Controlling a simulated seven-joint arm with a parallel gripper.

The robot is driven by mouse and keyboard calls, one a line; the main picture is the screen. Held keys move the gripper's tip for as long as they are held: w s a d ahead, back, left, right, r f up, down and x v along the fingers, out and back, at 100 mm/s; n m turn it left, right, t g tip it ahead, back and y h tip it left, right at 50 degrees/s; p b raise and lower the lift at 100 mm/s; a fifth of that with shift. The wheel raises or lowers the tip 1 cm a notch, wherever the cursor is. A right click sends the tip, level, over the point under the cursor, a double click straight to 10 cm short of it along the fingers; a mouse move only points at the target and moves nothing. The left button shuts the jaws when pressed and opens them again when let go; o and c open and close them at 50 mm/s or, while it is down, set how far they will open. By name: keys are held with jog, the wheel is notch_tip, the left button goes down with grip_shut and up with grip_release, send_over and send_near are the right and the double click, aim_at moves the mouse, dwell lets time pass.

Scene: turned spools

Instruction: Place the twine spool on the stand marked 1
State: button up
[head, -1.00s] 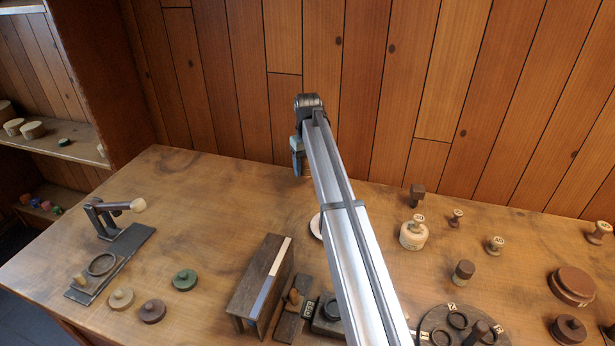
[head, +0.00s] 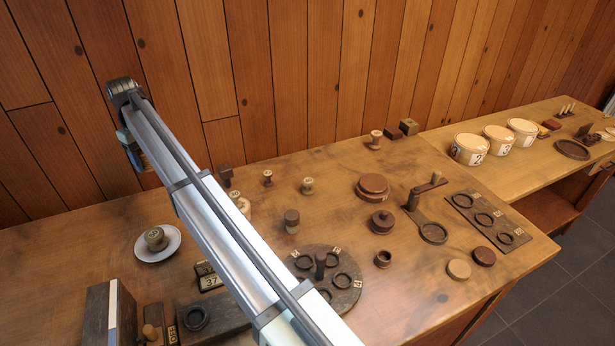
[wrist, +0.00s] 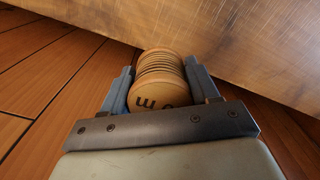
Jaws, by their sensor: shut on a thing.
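My gripper (wrist: 160,72) is shut on a tan, ridged spool (wrist: 158,90) in the wrist view, with one blue-grey finger on each side of it. The spool's near end carries dark characters, partly hidden by the gripper's crossbar. I take it to be the twine spool. In the head view my gripper (head: 130,150) is at the upper left, in front of the plank wall, and the spool is not clearly seen there. I cannot read a stand marked 1. A round board with ring holders (head: 318,262) and a dark rack with rings (head: 462,201) bear small labels, too small to read surely.
A white saucer (head: 172,246) bears a small spool at the left. A dark upright box (head: 97,318) stands at the front left. Several loose spools and discs are spread over the table (head: 400,290). White tubs (head: 470,149) stand on the far right table.

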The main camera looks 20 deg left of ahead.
jog(key=w+d+r+m, duration=0.2)
jog(key=w+d+m, duration=0.1)
jog(key=w+d, duration=1.3)
jog(key=w+d+r+m, duration=0.2)
jog(key=w+d, duration=1.1)
jog(key=d, duration=0.4)
jog(key=w+d+m, duration=0.2)
jog(key=w+d, duration=0.1)
jog(key=d, duration=0.8)
jog(key=n, duration=0.6)
send_over(375, 182)
jog(key=shift+n, duration=0.3)
jog(key=shift+f, duration=5.15)
jog(key=shift+f, duration=0.1)
